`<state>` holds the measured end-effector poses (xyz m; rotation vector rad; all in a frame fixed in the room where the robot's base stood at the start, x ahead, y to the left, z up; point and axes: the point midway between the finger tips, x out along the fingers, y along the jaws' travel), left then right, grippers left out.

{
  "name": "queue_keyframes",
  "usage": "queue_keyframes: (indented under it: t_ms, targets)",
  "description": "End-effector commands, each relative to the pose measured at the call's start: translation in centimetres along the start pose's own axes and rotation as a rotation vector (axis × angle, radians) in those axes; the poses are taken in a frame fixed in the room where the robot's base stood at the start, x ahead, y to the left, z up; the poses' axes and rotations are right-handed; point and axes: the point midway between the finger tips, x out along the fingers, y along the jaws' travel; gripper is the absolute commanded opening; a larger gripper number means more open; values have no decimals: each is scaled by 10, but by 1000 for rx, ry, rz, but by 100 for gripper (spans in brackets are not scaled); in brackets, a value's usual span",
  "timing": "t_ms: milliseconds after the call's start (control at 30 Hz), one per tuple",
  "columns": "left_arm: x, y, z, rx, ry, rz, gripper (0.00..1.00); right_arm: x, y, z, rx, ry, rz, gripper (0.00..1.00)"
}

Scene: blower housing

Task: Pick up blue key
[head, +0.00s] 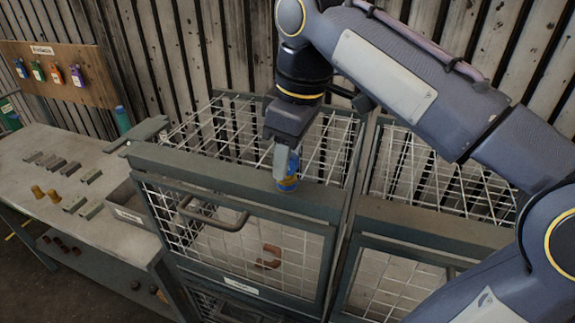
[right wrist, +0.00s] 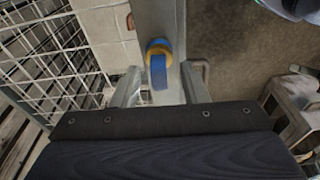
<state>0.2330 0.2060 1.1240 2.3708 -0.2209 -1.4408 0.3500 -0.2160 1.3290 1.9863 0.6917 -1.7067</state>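A blue piece with a yellow ring, seemingly the blue key in its lock (head: 289,184), sits on the top front beam of the left cage. It also shows in the right wrist view (right wrist: 158,70), upright between my fingers. My right gripper (head: 286,165) points down right over it. In the right wrist view the right gripper's two fingers (right wrist: 159,86) stand apart, with a gap on each side of the blue part. Another blue tag (head: 21,69) hangs on the wooden board at the far left. My left gripper is not in view.
The cage door (head: 235,245) has a bar handle (head: 213,214). A second cage (head: 410,240) adjoins it on the right. A workbench (head: 75,150) at left holds several grey blocks and brass cylinders. The board (head: 57,58) also has green, orange and purple tags.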

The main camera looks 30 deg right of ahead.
Motion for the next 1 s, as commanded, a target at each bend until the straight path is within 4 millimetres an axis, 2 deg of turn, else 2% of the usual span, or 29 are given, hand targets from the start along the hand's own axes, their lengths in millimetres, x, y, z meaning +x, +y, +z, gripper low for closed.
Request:
queue_keyframes:
  t_ms: [267,567,867,1000]
  targets:
    - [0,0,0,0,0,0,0,3,0,0,1,1,0,40]
    - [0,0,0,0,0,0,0,3,0,0,1,0,-1,1]
    - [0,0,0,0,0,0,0,2,0,0,0,1,-1,0]
    - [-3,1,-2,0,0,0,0,-13,0,-4,-2,4,-2,0]
